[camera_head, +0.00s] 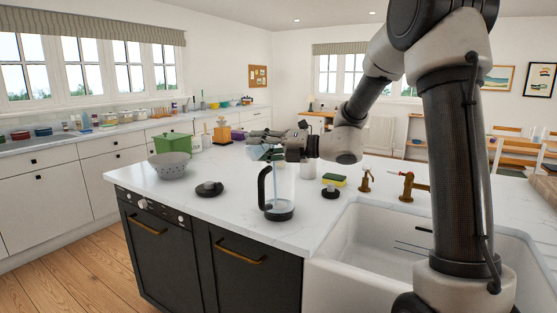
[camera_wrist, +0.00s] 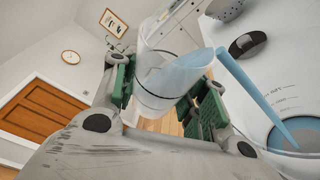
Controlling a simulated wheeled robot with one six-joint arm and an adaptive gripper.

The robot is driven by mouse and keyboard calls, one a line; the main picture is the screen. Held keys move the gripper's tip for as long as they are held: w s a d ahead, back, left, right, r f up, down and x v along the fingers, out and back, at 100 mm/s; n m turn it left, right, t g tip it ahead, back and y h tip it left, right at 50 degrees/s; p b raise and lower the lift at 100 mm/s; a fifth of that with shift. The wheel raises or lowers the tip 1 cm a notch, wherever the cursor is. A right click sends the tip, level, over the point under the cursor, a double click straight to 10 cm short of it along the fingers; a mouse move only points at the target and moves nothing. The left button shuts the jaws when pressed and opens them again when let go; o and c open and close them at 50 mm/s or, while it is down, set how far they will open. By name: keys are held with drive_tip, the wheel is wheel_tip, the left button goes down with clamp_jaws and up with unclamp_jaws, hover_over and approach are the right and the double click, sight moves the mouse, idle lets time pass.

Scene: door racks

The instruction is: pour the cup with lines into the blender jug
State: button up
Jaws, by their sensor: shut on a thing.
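The clear cup with lines (camera_wrist: 172,80) is tilted over in the wrist view, with dark lines around its wall and pale blue liquid inside. It also shows in the head view (camera_head: 266,153), above the jug. My gripper (camera_wrist: 165,95) is shut on the cup, its green pads on either side; it also shows in the head view (camera_head: 285,146). A blue stream runs from the cup's lip down into the blender jug (camera_head: 284,187). The jug stands upright on the island, clear with a black handle at left. Blue liquid lies in its bottom in the wrist view (camera_wrist: 305,105).
A black lid (camera_head: 210,189) and a grey colander (camera_head: 172,166) stand left of the jug. A sponge (camera_head: 333,180), a small black item (camera_head: 331,192), brass taps (camera_head: 410,187) and the white sink (camera_head: 345,240) are at right.

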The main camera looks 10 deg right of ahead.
drive_tip(key=shift+r+m+y, duration=0.4)
drive_tip(key=shift+m, duration=0.3)
idle(0.6)
drive_tip(key=shift+w+d+f+m+t, duration=0.3)
drive_tip(key=shift+w+d+m+t, duration=0.15)
drive_tip(key=shift+d+m, duration=0.3)
idle(0.7)
drive_tip(key=shift+w+d+r+m+y, duration=0.2)
drive_tip(key=shift+r+m+y, duration=0.25)
drive_tip(key=shift+m, duration=0.6)
idle(0.5)
